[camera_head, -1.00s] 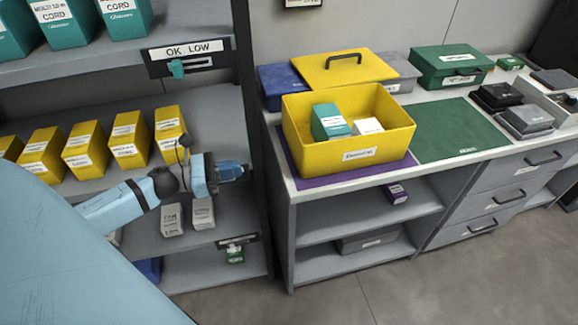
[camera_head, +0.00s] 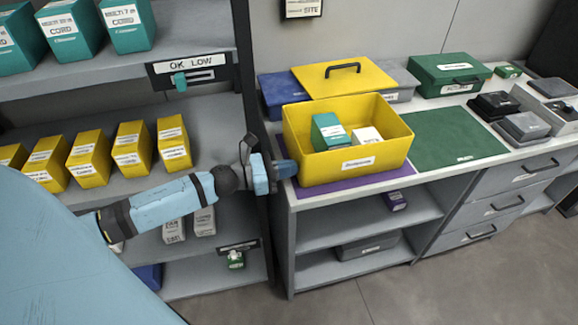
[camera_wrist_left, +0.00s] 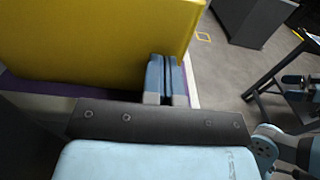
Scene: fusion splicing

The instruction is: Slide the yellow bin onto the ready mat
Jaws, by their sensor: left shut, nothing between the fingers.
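The yellow bin (camera_head: 350,158) stands on the purple mat (camera_head: 372,181) on the counter, with a teal box and a white box inside. The green mat (camera_head: 450,137) lies bare to its right; its small label is too small to read, so I cannot tell if it is the ready mat. My left gripper (camera_head: 287,169) is shut and empty, at the bin's left side near the counter's left edge. In the left wrist view the shut fingers (camera_wrist_left: 165,78) are close to the bin's wall (camera_wrist_left: 95,45); I cannot tell if they touch.
A yellow lid (camera_head: 344,77) with a handle lies behind the bin over blue and grey boxes. A green case (camera_head: 450,74) stands behind the green mat. Black and grey devices (camera_head: 522,127) stand right of it. A shelf with yellow boxes (camera_head: 130,147) is on the left.

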